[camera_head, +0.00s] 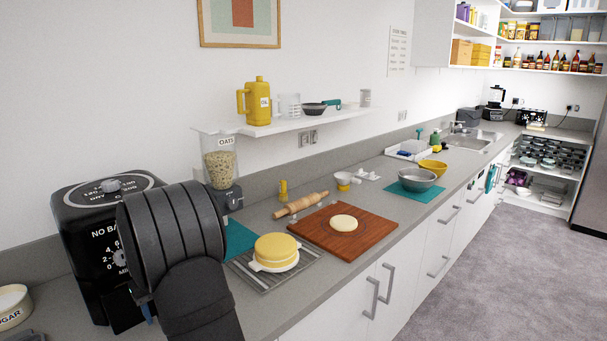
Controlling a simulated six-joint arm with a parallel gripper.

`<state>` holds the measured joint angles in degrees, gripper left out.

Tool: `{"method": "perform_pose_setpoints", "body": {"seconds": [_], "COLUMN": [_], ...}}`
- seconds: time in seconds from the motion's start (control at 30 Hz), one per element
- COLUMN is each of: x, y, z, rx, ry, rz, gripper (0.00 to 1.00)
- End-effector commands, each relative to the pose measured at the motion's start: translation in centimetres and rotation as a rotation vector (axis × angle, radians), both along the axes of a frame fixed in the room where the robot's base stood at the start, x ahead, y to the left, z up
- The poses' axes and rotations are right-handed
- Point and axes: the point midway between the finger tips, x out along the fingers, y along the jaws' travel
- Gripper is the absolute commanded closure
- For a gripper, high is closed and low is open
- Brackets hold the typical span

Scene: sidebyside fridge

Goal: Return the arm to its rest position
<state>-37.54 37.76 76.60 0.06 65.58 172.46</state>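Thick dark grey links of my arm fill the lower left of the head view, in front of the counter (262,318) and partly covering a black appliance with a dial (85,225). My gripper and its fingertips do not show, so I cannot tell whether they are open or what they hold.
Right of my arm, a yellow cake (277,247) sits on a rack (265,285). Beyond are an oats dispenser (221,165), a wooden board (372,237) with dough (344,223), a rolling pin (301,204) and bowls (417,180). A sugar bowl (12,308) stands far left. The floor (500,270) is clear.

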Motion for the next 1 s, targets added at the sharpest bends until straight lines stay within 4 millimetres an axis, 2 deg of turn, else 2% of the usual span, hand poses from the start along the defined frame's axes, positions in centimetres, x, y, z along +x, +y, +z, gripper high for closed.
{"method": "perform_pose_setpoints", "body": {"seconds": [0.1,0.3,1.0], "x": [-1.2,-2.2,-2.4], "y": [-1.2,-2.2,-2.4], "z": [0.1,0.0,0.0], "rx": [-0.001,-0.001,-0.001], "ry": [0.001,0.001,0.001], "rz": [-0.001,-0.001,-0.001], "gripper": [0.45,0.45,0.45]}}
